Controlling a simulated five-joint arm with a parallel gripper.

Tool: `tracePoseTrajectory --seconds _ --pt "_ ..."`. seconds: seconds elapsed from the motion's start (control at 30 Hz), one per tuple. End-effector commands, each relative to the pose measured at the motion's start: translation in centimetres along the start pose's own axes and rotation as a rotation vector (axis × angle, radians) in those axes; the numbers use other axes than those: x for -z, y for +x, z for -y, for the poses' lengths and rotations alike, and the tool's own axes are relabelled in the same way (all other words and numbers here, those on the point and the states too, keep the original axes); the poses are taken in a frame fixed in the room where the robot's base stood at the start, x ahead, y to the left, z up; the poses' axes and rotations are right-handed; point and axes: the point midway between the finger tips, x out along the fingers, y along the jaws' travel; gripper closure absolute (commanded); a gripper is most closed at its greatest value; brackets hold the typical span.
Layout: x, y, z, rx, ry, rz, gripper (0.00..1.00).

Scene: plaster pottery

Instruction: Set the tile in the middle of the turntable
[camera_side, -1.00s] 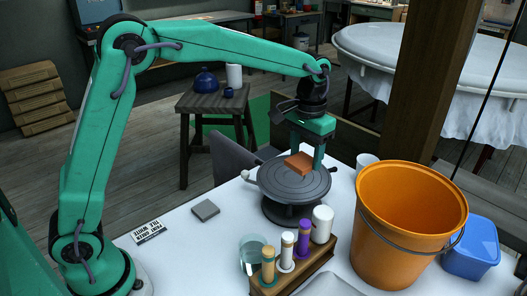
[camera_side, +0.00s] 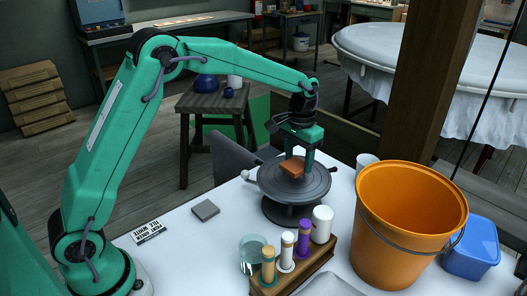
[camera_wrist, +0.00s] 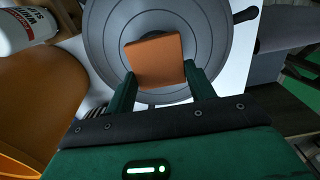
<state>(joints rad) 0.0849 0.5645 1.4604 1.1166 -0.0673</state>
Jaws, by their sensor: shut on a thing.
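The orange-brown square tile (camera_side: 291,168) is between the fingers of my gripper (camera_side: 297,162). It is over the dark grey round turntable (camera_side: 315,187), near the middle of its top. In the wrist view the tile (camera_wrist: 155,58) lies flat between my two green fingers (camera_wrist: 159,76), which are shut on its sides. The turntable's rings (camera_wrist: 112,40) show around it there. I cannot tell whether the tile touches the turntable or is just above it.
An orange bucket (camera_side: 410,225) stands right of the turntable, with a blue tub (camera_side: 471,248) beyond. A wooden rack (camera_side: 300,275) of bottles and a white cylinder (camera_side: 322,224) stand in front. A grey square (camera_side: 206,210) and printed card (camera_side: 149,231) lie left.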

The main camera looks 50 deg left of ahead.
Motion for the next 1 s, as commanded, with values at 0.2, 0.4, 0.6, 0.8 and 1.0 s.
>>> tracePoseTrajectory --seconds 0.2,0.4,0.6,0.8,1.0 --pt "0.0 1.8 0.0 0.0 0.0 0.0 0.7" --pt "0.0 1.9 0.0 0.0 0.0 0.0 0.7" --pt "0.0 2.1 0.0 0.0 0.0 0.0 0.7" --pt "0.0 2.2 0.0 0.0 0.0 0.001 0.24" --pt "0.0 2.1 0.0 0.0 0.0 0.0 0.24"
